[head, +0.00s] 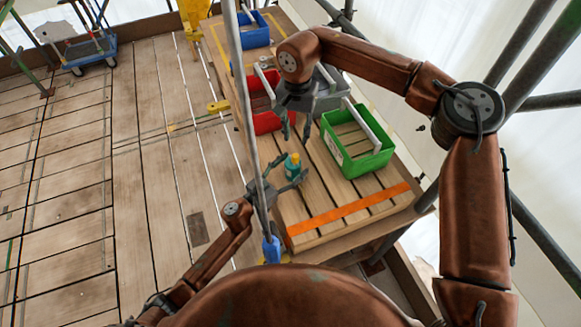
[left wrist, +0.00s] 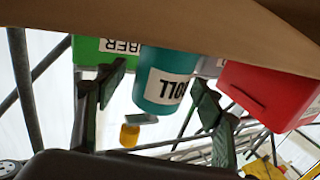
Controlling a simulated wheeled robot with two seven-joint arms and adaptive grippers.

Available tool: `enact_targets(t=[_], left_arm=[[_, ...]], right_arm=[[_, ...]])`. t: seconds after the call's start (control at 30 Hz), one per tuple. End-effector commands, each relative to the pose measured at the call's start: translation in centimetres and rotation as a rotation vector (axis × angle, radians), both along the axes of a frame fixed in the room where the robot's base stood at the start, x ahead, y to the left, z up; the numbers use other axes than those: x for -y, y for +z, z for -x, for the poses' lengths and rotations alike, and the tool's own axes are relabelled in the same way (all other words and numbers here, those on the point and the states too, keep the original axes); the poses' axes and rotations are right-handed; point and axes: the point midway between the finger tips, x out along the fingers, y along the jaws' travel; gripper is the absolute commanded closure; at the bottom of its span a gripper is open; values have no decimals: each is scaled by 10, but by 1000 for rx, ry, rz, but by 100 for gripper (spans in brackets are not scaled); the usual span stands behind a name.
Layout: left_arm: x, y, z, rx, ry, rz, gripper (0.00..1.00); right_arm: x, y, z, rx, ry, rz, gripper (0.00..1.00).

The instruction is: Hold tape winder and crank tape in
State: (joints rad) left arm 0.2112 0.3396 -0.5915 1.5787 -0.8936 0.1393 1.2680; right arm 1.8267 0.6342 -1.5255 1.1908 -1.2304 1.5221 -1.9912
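I cannot make out a tape winder or its crank in these views. A small teal container (head: 292,168) with a yellow top stands on the slatted bench near its left edge. My left gripper (head: 284,187) is low beside it, fingers open towards it. In the left wrist view the teal container (left wrist: 165,82) shows upside down, with part of a label, between the spread fingers of my left gripper (left wrist: 157,88); I see gaps, not a clear grip. My right gripper (head: 296,132) hangs above and behind the container, fingers pointing down, apart and empty.
A green bin (head: 334,148) stands right of the container; a red bin (head: 266,122) and a blue bin (head: 257,37) stand farther back. The bench has an orange strip (head: 350,208) near its front edge. A grey pole (head: 240,85) crosses before the left gripper. Scaffold tubes stand at right.

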Motion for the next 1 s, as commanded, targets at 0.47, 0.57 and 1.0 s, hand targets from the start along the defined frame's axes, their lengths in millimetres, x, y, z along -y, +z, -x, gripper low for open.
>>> enact_targets(t=[0.47,0.57,1.0], left_arm=[[-1,0,0,0,1,0,71],[-1,0,0,0,1,0,78],[-1,0,0,1,1,-1,88]], right_arm=[[0,0,0,0,0,0,71],[0,0,0,0,0,0,71],[0,0,0,0,0,0,71]])
